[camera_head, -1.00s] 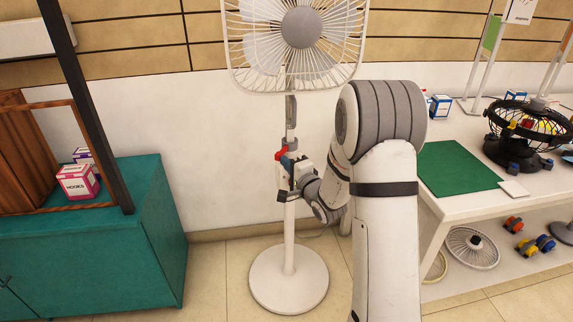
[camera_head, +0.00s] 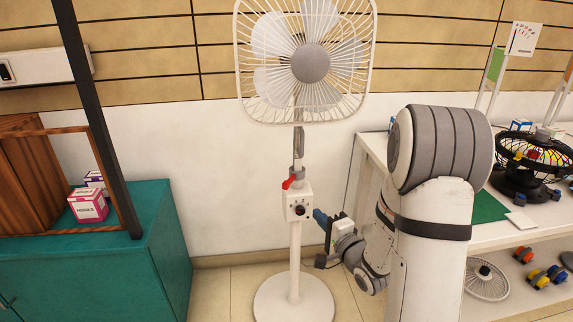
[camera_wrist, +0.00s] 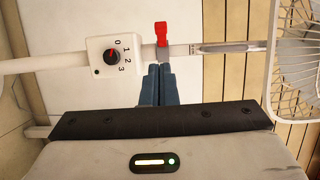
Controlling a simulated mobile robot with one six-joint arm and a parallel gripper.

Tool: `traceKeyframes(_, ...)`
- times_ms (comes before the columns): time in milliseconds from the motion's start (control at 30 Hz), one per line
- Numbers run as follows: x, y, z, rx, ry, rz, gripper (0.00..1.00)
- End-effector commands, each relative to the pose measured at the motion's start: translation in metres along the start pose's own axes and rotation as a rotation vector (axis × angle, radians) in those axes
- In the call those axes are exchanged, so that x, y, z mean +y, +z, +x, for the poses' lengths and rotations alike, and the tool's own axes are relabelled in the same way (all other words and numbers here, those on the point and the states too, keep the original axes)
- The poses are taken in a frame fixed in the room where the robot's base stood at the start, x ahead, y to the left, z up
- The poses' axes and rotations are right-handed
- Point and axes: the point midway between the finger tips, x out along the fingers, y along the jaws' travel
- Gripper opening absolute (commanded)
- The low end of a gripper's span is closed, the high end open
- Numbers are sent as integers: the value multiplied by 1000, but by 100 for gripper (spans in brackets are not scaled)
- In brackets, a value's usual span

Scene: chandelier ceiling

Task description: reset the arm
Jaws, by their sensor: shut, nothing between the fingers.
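My gripper (camera_wrist: 158,84) shows in the wrist view as two blue fingers side by side, shut with nothing between them. In the head view my gripper (camera_head: 320,217) is just right of the pole of a white standing fan (camera_head: 311,63), at about the height of its control box (camera_head: 298,205). The box has a dark knob with a red mark; the wrist view shows the knob (camera_wrist: 111,57) with numbers 0 to 3. A red lever (camera_head: 289,182) sits on the pole above the box. My gripper appears apart from the fan, though depth is hard to judge.
A teal cabinet (camera_head: 150,215) with a pink-and-white box (camera_head: 88,205) stands at the left. A white table (camera_head: 508,230) with a green mat (camera_head: 488,207) and a black fan (camera_head: 530,165) stands at the right. The floor left of the fan base (camera_head: 294,300) is clear.

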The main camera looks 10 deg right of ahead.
Motion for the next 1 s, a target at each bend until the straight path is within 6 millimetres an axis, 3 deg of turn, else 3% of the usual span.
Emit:
traceKeyframes(267, -54, -8, 0, 78, 230, -318, 0)
traceKeyframes(467, -104, -13, -23, 101, 523, -617, 0)
traceKeyframes(767, -180, 10, -95, -79, 941, -910, 0)
traceKeyframes(1000, -240, 61, -170, -422, 1157, -1025, 0)
